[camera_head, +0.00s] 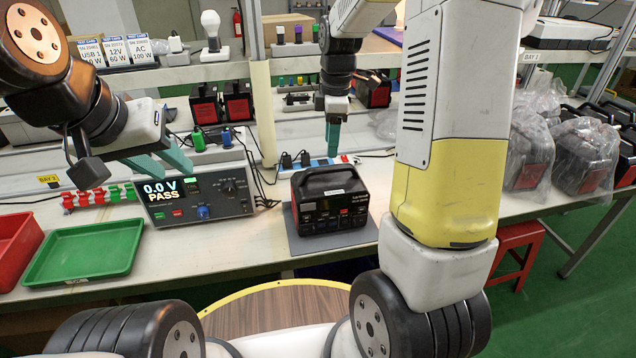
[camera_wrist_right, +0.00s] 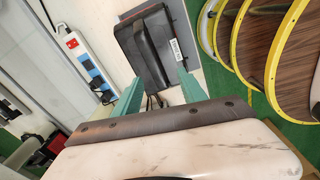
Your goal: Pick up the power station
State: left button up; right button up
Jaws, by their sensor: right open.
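A green tray (camera_head: 85,250) and a red bin (camera_head: 15,245) are at left. A power strip (camera_head: 315,165) with plugs and cables lies behind the power station. Bagged units (camera_head: 585,155) stand at right. My right arm covers part of the bench.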

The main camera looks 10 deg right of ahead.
aim_at(329, 166)
jog(key=f, duration=0.1)
jog(key=w+f+n, duration=0.2)
jog(key=shift+d+f+g, duration=0.15)
jog(key=shift+f+g, duration=0.15)
jog(key=shift+f, duration=3.65)
jog(key=shift+f, duration=0.1)
grip_shut()
jog(key=shift+w, duration=0.1)
